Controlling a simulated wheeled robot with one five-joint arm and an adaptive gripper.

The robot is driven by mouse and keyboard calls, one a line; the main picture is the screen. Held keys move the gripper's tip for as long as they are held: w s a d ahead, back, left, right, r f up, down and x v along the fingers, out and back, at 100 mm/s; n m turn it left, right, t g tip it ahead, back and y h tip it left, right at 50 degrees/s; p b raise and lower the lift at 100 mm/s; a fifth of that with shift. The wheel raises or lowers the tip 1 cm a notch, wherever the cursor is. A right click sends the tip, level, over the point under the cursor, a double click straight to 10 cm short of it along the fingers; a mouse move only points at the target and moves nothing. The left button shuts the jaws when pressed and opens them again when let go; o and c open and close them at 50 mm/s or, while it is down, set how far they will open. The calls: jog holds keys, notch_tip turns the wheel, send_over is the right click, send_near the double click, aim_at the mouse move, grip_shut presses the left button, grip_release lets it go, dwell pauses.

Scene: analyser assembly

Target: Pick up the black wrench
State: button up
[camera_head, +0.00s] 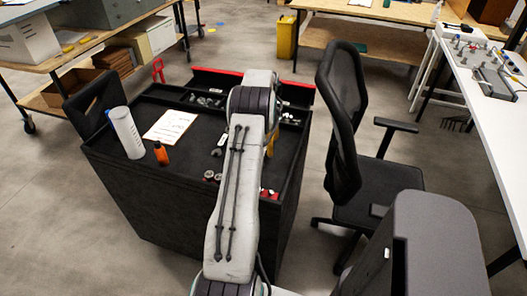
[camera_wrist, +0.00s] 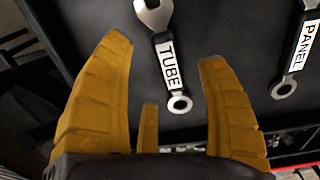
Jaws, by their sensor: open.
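Two wrenches with silver ends and dark middles lie on the black top in the wrist view. One carries a white TUBE label (camera_wrist: 168,62); the other carries a white PANEL label (camera_wrist: 303,47) at the right. I cannot tell which is meant as the black wrench. My gripper (camera_wrist: 163,52) has yellow fingers, spread apart and empty. The TUBE wrench shows between the fingertips, its ring end near the right finger; contact cannot be told. In the head view my arm hides most of the gripper, and only a bit of yellow shows.
The black cart (camera_head: 140,185) holds a white cylinder (camera_head: 127,133), an orange bottle (camera_head: 161,154), a paper sheet (camera_head: 169,125) and small parts in trays. A black office chair (camera_head: 350,130) stands close on the right. Grey floor is open at the lower left.

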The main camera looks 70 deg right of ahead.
jog(key=shift+w+a+f+p, duration=0.1)
jog(key=shift+f+p, duration=0.05)
jog(key=shift+f, duration=0.9)
jog(key=shift+a+f+p, duration=0.1)
jog(key=shift+f+p, duration=0.05)
jog(key=shift+f, duration=0.9)
jog(key=shift+c, duration=0.4)
grip_shut()
jog(key=shift+r, duration=0.15)
